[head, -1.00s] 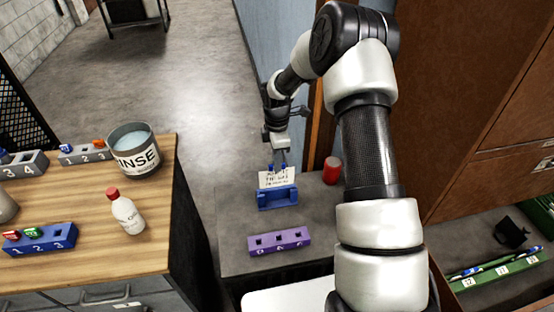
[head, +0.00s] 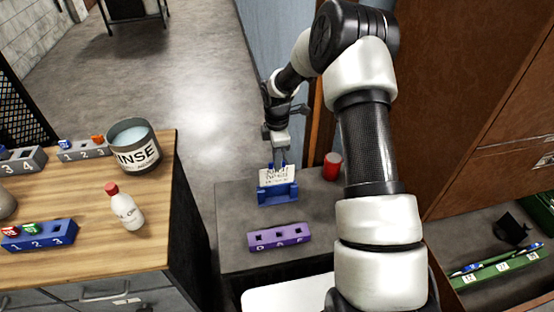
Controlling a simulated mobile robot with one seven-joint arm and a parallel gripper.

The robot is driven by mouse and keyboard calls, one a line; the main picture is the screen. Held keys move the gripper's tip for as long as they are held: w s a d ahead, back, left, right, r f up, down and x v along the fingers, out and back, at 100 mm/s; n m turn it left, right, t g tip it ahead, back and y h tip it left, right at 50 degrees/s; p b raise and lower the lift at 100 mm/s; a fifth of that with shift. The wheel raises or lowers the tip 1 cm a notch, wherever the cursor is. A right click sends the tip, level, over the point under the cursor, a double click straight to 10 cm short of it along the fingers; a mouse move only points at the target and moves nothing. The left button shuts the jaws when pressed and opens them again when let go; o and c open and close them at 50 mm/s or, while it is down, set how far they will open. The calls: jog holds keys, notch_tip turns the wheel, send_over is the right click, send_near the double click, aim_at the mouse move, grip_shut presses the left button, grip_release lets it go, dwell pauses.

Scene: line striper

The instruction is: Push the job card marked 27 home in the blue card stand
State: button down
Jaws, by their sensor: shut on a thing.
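The blue card stand (head: 278,196) sits on the dark grey bench top in the middle of the head view. A white job card (head: 277,176) with dark writing stands upright in it, its lower edge hidden behind the stand's front. The writing is too small to read, so I cannot confirm the number 27. My gripper (head: 280,163) points down at the card's top edge from behind, with its fingers shut on the card. How deep the card sits in the stand cannot be told.
A purple block with square holes (head: 279,237) lies in front of the stand. A red cylinder (head: 332,166) stands to its right. A wooden table (head: 120,262) at left carries a RINSE pot (head: 134,146), a bottle (head: 125,208) and numbered blocks. A green rack (head: 499,267) lies at right.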

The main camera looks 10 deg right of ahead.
jog(key=shift+f+b, duration=2.45)
jog(key=shift+f, duration=1.35)
dwell(1.2)
jog(key=c, duration=1.5)
grip_release()
jog(key=shift+o, duration=0.2)
jog(key=shift+r+p, duration=2.25)
jog(key=shift+r, duration=1.25)
